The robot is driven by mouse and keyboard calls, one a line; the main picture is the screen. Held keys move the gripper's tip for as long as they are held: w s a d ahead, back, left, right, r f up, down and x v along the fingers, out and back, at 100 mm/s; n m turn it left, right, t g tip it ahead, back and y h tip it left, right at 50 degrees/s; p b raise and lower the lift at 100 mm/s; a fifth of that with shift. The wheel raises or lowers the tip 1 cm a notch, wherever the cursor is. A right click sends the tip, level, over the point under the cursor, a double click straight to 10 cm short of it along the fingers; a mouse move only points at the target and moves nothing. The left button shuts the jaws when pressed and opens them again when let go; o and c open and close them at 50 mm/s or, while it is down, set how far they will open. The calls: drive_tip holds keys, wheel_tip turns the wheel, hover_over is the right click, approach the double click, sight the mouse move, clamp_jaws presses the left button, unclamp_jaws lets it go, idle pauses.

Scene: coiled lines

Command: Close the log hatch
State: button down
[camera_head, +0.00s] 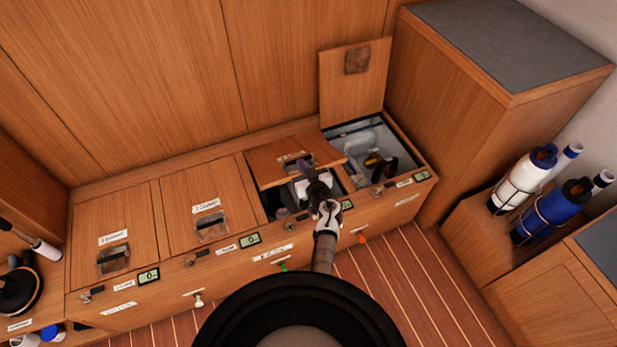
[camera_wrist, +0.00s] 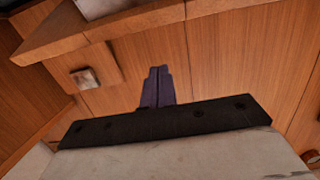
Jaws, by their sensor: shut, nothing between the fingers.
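A row of wooden hatches is set in the bench top; their labels are too small to read, so I cannot tell which is the log hatch. The third hatch lid (camera_head: 272,163) is partly raised over its opening. The rightmost hatch lid (camera_head: 351,95) stands fully open against the wall, above an open compartment (camera_head: 345,129); its latch plate also shows in the wrist view (camera_wrist: 85,78). My gripper (camera_head: 307,170) is shut and empty at the front edge of the third lid; I cannot tell whether it touches. Its dark fingers show in the wrist view (camera_wrist: 157,88).
Two closed hatches (camera_head: 176,218) (camera_head: 89,247) lie to the left. The open compartment holds yellow and dark items (camera_head: 378,162). A tall cabinet (camera_head: 470,110) stands close on the right, with white and blue bottles (camera_head: 520,180) beyond it. The striped floor in front is clear.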

drive_tip(key=shift+x, duration=1.1)
drive_tip(key=shift+s+d+f+b, duration=0.15)
drive_tip(key=shift+s+f+b, duration=0.35)
drive_tip(key=shift+f, duration=0.35)
drive_tip(key=shift+s+d+f+b, duration=0.15)
drive_tip(key=shift+s+f+b, duration=0.3)
drive_tip(key=shift+f, duration=0.45)
drive_tip(key=shift+s, duration=0.1)
drive_tip(key=shift+t, duration=0.7)
drive_tip(key=s+f+b, duration=0.1)
drive_tip(key=f+b, duration=0.2)
drive_tip(key=s+f+b, duration=0.1)
drive_tip(key=f+b, duration=0.2)
drive_tip(key=s+d+f+b, duration=0.1)
drive_tip(key=f+b, duration=0.2)
drive_tip(key=shift+s+d+f, duration=0.1)
drive_tip(key=shift+s+f, duration=0.05)
drive_tip(key=shift+s, duration=0.15)
